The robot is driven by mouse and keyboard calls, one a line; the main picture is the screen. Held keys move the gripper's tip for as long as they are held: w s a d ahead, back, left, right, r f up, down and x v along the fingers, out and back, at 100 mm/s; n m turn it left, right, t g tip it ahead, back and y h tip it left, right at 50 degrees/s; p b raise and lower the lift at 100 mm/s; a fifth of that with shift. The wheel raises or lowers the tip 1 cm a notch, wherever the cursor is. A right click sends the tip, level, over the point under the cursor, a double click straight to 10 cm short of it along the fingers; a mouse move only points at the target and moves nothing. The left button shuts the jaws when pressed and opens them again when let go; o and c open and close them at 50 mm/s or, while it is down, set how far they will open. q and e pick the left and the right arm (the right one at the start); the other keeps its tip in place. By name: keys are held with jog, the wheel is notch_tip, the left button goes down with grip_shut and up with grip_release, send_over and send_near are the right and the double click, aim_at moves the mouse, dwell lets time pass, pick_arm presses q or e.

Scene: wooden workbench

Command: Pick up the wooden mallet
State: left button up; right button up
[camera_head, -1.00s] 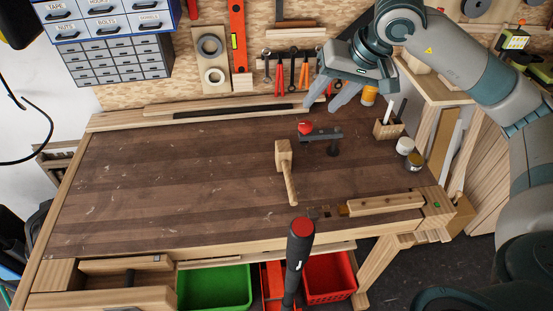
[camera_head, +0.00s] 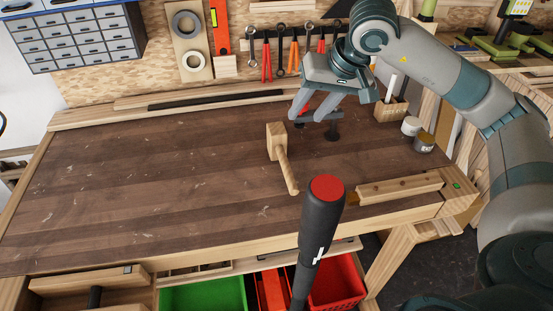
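The wooden mallet (camera_head: 278,146) lies on the workbench (camera_head: 150,185), right of its middle. Its blocky head is toward the back and its handle (camera_head: 288,173) points toward the front edge. My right gripper (camera_head: 306,115) hangs above the back of the bench, behind and slightly right of the mallet. Its two fingers are apart and empty, pointing down toward the bench. It does not appear to touch the mallet. My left gripper is not in view.
Small jars (camera_head: 411,126) and a wooden holder (camera_head: 390,110) stand at the right. A wooden block (camera_head: 400,187) lies along the front right edge. The bench's left side is clear.

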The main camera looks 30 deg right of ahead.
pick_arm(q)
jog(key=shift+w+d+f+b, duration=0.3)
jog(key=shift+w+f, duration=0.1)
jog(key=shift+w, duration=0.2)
pick_arm(e)
jog(key=shift+f, duration=0.75)
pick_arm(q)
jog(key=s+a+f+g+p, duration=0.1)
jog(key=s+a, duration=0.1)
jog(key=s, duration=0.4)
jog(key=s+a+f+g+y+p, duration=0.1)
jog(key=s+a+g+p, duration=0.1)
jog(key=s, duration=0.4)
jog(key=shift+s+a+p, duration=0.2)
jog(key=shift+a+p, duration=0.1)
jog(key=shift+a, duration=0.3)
pick_arm(e)
send_over(283, 161)
jog(key=d, duration=0.2)
notch_tip(283, 161, down, 11)
jog(key=shift+w, duration=0.25)
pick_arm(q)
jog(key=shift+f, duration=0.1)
